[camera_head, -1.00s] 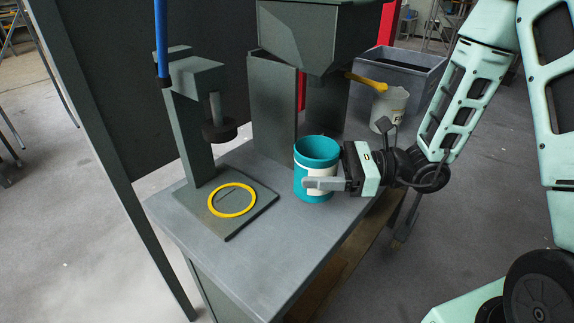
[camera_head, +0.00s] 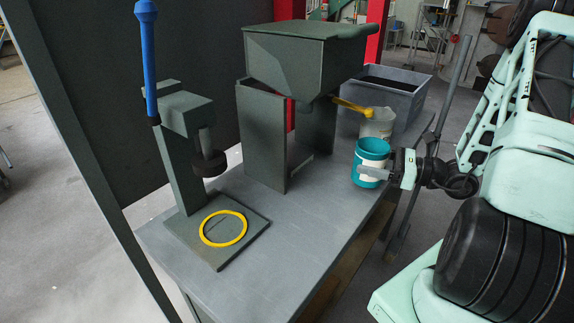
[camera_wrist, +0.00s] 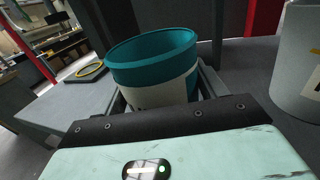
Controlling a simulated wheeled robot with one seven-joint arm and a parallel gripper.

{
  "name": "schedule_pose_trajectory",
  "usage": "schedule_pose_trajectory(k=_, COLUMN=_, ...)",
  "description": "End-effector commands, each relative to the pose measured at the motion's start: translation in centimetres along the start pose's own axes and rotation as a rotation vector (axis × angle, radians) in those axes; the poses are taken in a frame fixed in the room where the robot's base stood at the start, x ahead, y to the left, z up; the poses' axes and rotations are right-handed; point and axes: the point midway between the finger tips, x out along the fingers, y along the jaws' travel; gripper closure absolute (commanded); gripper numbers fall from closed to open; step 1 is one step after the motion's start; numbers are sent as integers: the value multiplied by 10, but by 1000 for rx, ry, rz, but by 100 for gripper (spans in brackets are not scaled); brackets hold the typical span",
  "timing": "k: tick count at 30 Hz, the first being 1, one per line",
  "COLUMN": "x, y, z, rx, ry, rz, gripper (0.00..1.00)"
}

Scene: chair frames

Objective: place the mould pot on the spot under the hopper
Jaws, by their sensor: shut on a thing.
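The mould pot (camera_head: 372,148), teal with a white label, is upright and empty-looking at the top. My gripper (camera_head: 370,174) is shut on it from the right, near the table's right edge. I cannot tell whether its base touches the table. In the wrist view the pot (camera_wrist: 155,62) sits between my fingers. The grey hopper (camera_head: 290,55) stands on two panels, left of and behind the pot. The place beneath it is partly hidden by the front panel (camera_head: 262,135).
A press (camera_head: 180,150) with a yellow ring (camera_head: 223,228) on its plate stands at the left. A pale jug (camera_head: 378,122) with a yellow scoop (camera_head: 352,104) stands close behind the pot. A grey bin (camera_head: 412,95) is farther back. The table's front middle (camera_head: 285,225) is clear.

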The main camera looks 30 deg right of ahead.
Motion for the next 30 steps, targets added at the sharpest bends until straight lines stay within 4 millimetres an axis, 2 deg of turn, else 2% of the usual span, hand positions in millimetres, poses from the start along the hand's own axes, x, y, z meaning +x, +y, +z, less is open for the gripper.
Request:
schedule_pose_trajectory(k=2, x=-6, y=-3, z=0, rx=0, ry=-1, rz=-16, gripper=57)
schedule_pose_trajectory(k=5, x=3, y=-4, z=0, rx=0, ry=-1, rz=-19, gripper=57)
schedule_pose_trajectory(k=18, x=109, y=-6, z=0, rx=-1, ry=-1, rz=-16, gripper=57)
schedule_pose_trajectory(k=21, x=124, y=-6, z=-1, rx=0, ry=0, rz=-18, gripper=57)
schedule_pose_trajectory(k=30, x=147, y=-7, z=0, rx=-1, ry=-1, rz=-18, gripper=57)
